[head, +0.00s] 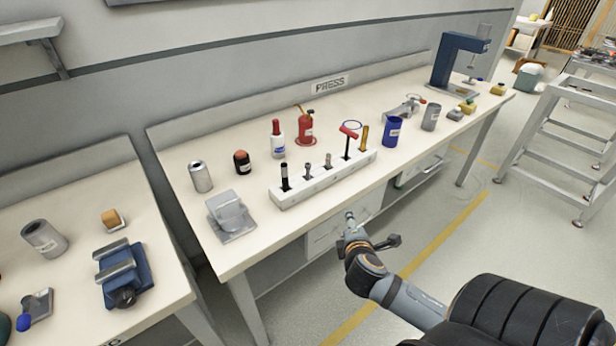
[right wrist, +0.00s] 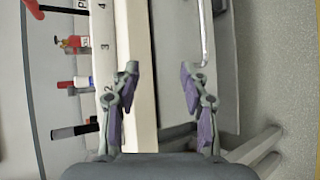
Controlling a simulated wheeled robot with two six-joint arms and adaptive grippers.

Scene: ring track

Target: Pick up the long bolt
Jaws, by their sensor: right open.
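A white slotted rack (head: 325,181) stands near the front edge of the middle bench. Two grey bolt-like pieces stand upright in it, one (head: 307,170) left of the other (head: 328,161); I cannot tell which is longer. A black-handled tool (head: 284,178), a red T-handle tool (head: 348,139) and a yellow-handled tool (head: 364,138) share the rack. My right gripper (head: 364,232) is beyond the bench's front edge, apart from the rack. In the right wrist view it (right wrist: 158,82) is open and empty, beside the numbered rack (right wrist: 107,62). My left gripper is out of view.
A blue cup (head: 392,131) stands to the right, a metal block (head: 230,215) to the left. A blue vise (head: 124,276) sits on the left bench. The floor (head: 440,255) right of my gripper is clear.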

